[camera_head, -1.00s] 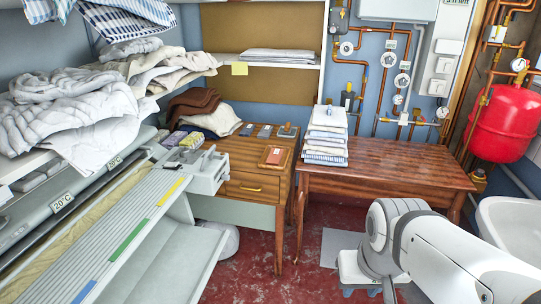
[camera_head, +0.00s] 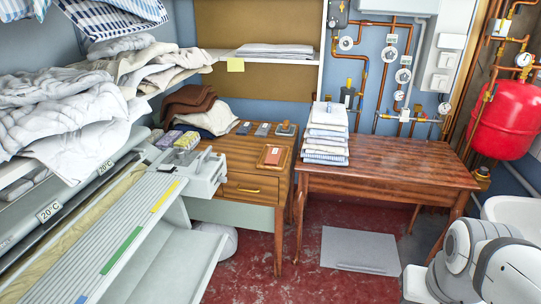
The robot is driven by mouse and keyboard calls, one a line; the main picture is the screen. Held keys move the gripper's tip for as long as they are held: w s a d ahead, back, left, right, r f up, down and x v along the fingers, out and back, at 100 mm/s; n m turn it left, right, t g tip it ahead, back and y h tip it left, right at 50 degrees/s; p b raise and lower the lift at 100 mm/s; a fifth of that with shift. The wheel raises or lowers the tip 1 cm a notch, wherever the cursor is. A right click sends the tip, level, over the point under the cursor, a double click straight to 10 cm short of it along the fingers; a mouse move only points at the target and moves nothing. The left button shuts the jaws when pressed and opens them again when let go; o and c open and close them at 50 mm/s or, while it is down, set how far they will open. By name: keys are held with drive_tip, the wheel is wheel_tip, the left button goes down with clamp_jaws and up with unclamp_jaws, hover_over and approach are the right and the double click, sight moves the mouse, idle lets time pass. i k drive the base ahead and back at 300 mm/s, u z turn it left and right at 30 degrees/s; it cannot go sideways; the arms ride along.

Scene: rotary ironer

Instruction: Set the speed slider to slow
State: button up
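The rotary ironer (camera_head: 128,222) fills the lower left, with a long ribbed grey bed and a pale cloth-covered roller behind it. Yellow (camera_head: 165,197), green (camera_head: 122,250) and blue strips lie along the bed's front edge. A grey end housing (camera_head: 204,172) with small raised parts stands at its far end. I cannot make out which part is the speed slider, nor its setting. My white arm (camera_head: 468,262) shows at the lower right, well away from the ironer. My gripper is outside the picture.
A wooden cabinet (camera_head: 250,187) stands beyond the ironer. A wooden table (camera_head: 390,172) holds folded cloths (camera_head: 326,135). Crumpled linen (camera_head: 65,115) lies on a shelf above the ironer. A red tank (camera_head: 505,122) and pipes are at the right.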

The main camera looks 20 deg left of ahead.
sight(221, 179)
drive_tip(key=u, duration=0.1)
drive_tip(key=i, duration=0.85)
drive_tip(key=u, duration=1.6)
